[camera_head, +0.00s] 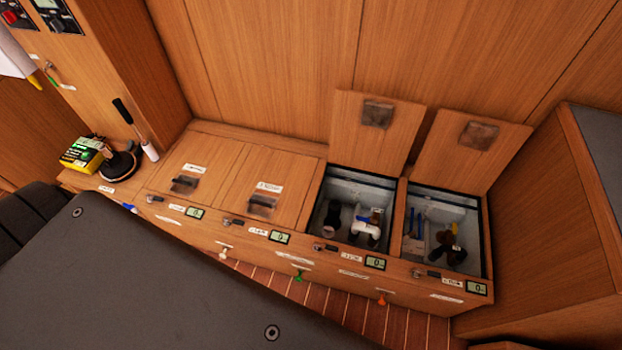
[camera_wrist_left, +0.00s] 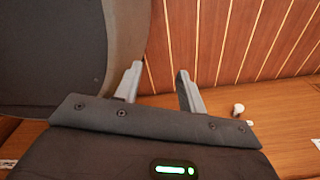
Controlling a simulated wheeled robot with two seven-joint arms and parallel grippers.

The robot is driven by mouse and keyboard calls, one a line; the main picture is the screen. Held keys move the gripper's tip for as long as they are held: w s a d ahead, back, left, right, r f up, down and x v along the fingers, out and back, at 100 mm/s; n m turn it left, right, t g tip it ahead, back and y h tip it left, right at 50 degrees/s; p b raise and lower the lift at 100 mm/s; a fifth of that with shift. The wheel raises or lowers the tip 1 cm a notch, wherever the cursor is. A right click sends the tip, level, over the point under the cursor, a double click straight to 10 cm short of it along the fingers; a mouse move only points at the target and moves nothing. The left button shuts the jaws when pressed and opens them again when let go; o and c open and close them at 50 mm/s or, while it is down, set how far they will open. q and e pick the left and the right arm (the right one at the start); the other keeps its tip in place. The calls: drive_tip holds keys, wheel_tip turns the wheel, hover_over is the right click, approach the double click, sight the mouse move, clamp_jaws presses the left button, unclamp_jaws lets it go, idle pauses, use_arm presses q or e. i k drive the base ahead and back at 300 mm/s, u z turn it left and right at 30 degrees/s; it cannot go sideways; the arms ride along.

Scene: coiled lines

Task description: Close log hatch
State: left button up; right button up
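A wooden bench (camera_head: 330,255) runs along the wall in the head view and has a row of hatches. Two hatch lids, on the left (camera_head: 190,170) and beside it (camera_head: 262,190), lie shut. Two others, the third lid (camera_head: 357,140) and the rightmost lid (camera_head: 440,155), stand raised against the wall. Their open compartments, the third (camera_head: 335,190) and the rightmost (camera_head: 465,225), show pipes and fittings. The labels are too small to read, so I cannot tell which hatch is the log. My left gripper (camera_wrist_left: 158,82) is open and empty in the left wrist view. My right gripper is not in view.
A dark grey surface (camera_head: 150,285) fills the foreground. A yellow-green box (camera_head: 84,154) and a black round object with a handle (camera_head: 120,160) stand at the bench's left end. A wooden block with a grey top (camera_head: 545,215) bounds the right. Striped floor (camera_head: 345,310) lies in front.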

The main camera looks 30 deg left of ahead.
sight(376, 133)
drive_tip(key=u, duration=1.15)
drive_tip(key=k, duration=1.35)
drive_tip(key=u, duration=1.15)
drive_tip(key=i, duration=1.4)
drive_tip(key=z, duration=0.85)
drive_tip(key=i, duration=0.5)
drive_tip(key=z, duration=0.5)
